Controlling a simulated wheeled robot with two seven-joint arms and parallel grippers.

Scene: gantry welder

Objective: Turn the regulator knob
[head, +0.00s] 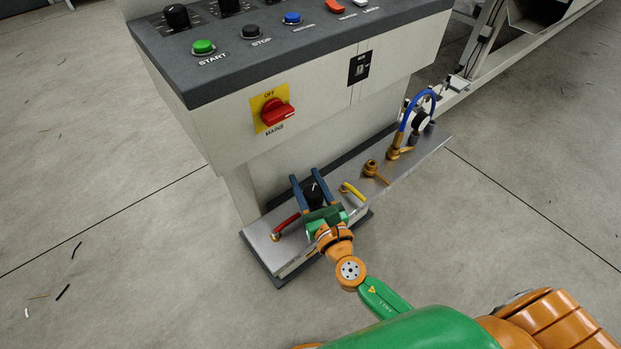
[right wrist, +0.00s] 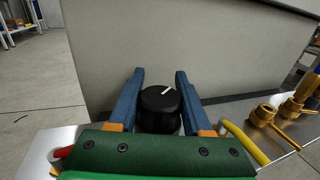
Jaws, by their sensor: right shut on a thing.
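The regulator knob (right wrist: 160,108) is black and round with a white pointer line on its top. It stands on the metal ledge (head: 403,165) at the foot of the machine. In the head view the knob (head: 313,194) shows between the blue fingers of my right gripper (head: 306,176). In the right wrist view the fingers of that gripper (right wrist: 160,85) stand on either side of the knob and are shut on it. The pointer line tilts up to the right there. My left gripper is not in view.
A red lever (head: 287,224) and a yellow lever (head: 354,191) flank the gripper closely. Brass valves (head: 372,169) and a blue hose (head: 410,105) stand farther right on the ledge. The control panel (head: 290,50) overhangs above, with a red mains switch (head: 276,112).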

